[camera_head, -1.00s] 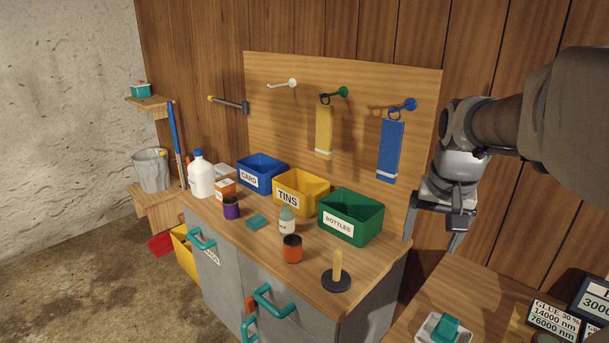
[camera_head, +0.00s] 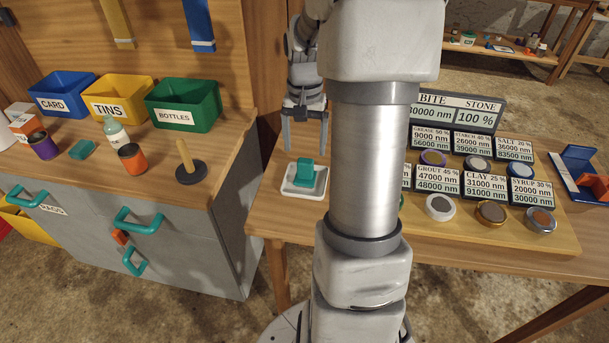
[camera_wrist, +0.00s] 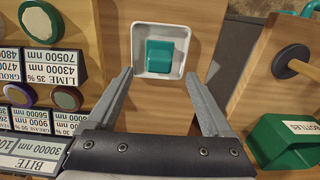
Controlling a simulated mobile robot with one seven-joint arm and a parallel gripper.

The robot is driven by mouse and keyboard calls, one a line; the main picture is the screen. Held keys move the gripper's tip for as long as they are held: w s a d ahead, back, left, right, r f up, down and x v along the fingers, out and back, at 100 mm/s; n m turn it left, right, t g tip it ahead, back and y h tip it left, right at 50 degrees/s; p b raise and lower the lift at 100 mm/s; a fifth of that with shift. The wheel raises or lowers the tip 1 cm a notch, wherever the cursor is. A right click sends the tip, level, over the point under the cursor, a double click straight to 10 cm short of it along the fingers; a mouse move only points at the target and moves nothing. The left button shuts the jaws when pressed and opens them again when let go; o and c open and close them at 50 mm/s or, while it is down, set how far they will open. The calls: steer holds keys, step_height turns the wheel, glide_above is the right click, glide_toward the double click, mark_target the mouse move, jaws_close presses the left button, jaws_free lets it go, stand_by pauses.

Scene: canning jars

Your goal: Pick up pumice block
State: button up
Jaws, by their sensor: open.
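A teal block (camera_head: 306,176), which I take for the pumice block, rests in a shallow white dish (camera_head: 289,190) at the left end of the wooden table. The wrist view shows the block (camera_wrist: 160,56) in the dish (camera_wrist: 139,34), just ahead of my fingertips. My gripper (camera_head: 304,140) is open and empty, pointing down above and slightly behind the dish in the head view. In the wrist view my gripper (camera_wrist: 159,75) has its fingers spread wider than the block, with nothing between them.
A board with labelled discs (camera_head: 480,238) stands right of the dish, with a display (camera_head: 460,112) behind.

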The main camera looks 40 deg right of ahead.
mark_target(305, 160)
step_height(305, 160, down, 7)
steer(key=shift+d+r+b, duration=0.1)
steer(key=shift+b, duration=0.75)
jaws_close()
